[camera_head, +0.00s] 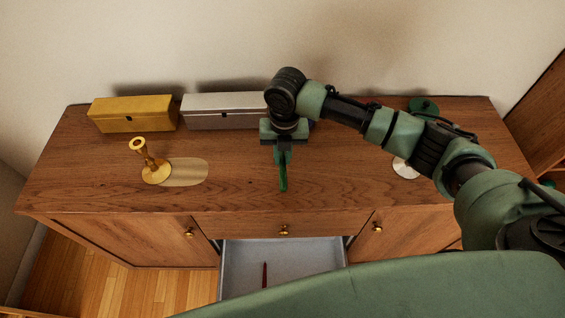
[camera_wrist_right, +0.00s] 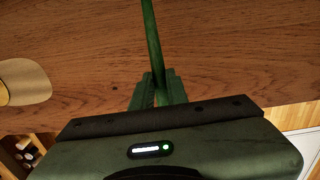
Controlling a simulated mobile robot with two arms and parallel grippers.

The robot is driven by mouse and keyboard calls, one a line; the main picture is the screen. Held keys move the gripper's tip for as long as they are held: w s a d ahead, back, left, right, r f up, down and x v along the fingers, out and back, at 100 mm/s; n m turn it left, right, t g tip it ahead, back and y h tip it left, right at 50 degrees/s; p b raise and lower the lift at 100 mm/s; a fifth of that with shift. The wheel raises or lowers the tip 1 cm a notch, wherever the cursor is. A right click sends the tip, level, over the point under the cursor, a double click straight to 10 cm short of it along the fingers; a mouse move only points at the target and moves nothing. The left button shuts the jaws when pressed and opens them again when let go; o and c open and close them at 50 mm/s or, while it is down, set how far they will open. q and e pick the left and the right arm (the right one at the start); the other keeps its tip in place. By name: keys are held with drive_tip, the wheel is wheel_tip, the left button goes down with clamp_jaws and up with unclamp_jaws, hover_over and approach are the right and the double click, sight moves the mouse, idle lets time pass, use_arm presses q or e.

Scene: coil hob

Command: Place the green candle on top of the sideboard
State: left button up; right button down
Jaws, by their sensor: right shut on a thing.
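The green candle (camera_head: 283,183) is a thin dark green stick held by my right gripper (camera_head: 283,153) over the middle of the sideboard (camera_head: 240,190). In the right wrist view the candle (camera_wrist_right: 151,35) runs up from between the fingers (camera_wrist_right: 157,92), which are shut on it. Wood grain of the sideboard top lies behind it. I cannot tell whether the candle touches the wood. My left gripper is not in view.
A brass candlestick (camera_head: 155,172) stands at left, with a yellow box (camera_head: 132,115) and a pale box (camera_head: 222,111) behind. A white disc (camera_head: 404,168) is at right. The middle drawer (camera_head: 305,265) is open, with a dark red stick (camera_head: 264,275) inside. The front centre top is clear.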

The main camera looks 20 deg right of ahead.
sight(282, 166)
wheel_tip(282, 166, down, 5)
drive_tip(key=shift+r+p, duration=0.1)
drive_tip(key=shift+p, duration=0.2)
drive_tip(key=c, duration=1.4)
unclamp_jaws()
wheel_tip(282, 166, up, 12)
drive_tip(key=shift+d+r+b, duration=0.1)
drive_tip(key=shift+d+b, duration=0.05)
drive_tip(key=shift+b, duration=1.05)
